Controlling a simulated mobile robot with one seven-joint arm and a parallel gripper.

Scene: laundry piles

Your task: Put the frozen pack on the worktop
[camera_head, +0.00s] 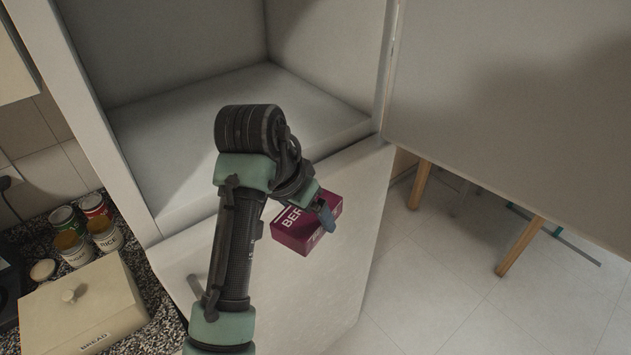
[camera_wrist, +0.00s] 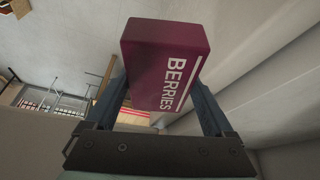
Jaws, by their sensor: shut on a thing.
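The frozen pack is a dark magenta box (camera_head: 298,232) with "BERRIES" in white letters. My gripper (camera_head: 326,212) is shut on it and holds it in the air in front of the white cabinet. In the wrist view the pack (camera_wrist: 160,62) sits between the two blue fingers of my gripper (camera_wrist: 160,100). The worktop (camera_head: 135,290) is a speckled granite surface at the lower left of the head view, to the left of my arm and away from the pack.
The open white compartment (camera_head: 240,110) looks empty. Its door (camera_head: 510,110) stands open at right. On the worktop are a cream bread bin (camera_head: 85,305) and several canisters (camera_head: 104,233). Bare speckled worktop shows between the bread bin and the cabinet. Tiled floor (camera_head: 450,290) lies at lower right.

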